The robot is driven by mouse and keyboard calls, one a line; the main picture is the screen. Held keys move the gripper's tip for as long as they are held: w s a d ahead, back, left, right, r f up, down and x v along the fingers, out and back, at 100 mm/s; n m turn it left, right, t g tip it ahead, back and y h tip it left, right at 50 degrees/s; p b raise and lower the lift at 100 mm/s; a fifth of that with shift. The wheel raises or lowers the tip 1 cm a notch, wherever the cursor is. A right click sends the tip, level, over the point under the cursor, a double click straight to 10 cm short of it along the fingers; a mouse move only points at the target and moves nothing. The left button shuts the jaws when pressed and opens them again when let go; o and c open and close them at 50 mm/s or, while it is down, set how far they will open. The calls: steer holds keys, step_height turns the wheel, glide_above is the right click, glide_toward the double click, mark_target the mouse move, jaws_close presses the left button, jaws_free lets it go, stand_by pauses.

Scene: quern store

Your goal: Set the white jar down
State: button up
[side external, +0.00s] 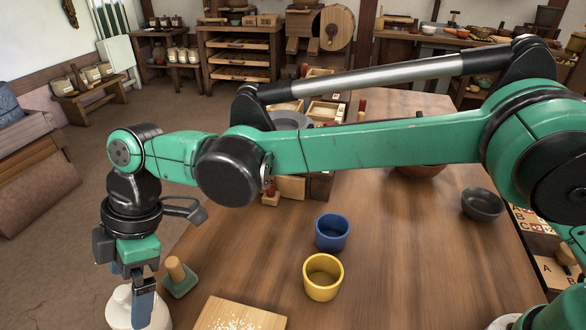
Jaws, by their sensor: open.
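The white jar (119,311) is at the bottom left, cut off by the lower picture edge. It appears upright, with a small knob on top. My gripper (137,295) points down over it. One dark blue finger shows in front of the jar; the other is mostly hidden. The jaws are open. Whether a finger touches the jar cannot be told. The jar's base is out of view, so its contact with the wooden table (400,265) cannot be seen.
A green block with a wooden knob (176,270) stands close right of the jar. A floury board (240,315), a yellow cup (323,278), a blue cup (332,232) and a dark bowl (482,204) are on the table. Bare wood lies right of the cups.

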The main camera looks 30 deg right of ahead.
steer(key=w+d+r+m+t, duration=0.25)
steer(key=d+r+m, duration=0.25)
steer(key=d+r, duration=0.65)
steer(key=s+d+f+m+t+h, duration=0.1)
steer(key=s+d+f+m+t, duration=0.1)
steer(key=d+m, duration=0.3)
steer(key=s+d+f+m+t+h, duration=0.1)
steer(key=d+m, duration=0.4)
steer(key=d, duration=0.7)
steer(key=s+d+f+m+t+h, duration=0.2)
steer(key=s+d+f+m, duration=0.2)
steer(key=d, duration=0.5)
steer(key=shift+s+m+t, duration=0.35)
steer(key=shift+s+m, duration=0.15)
steer(key=shift+m, duration=0.1)
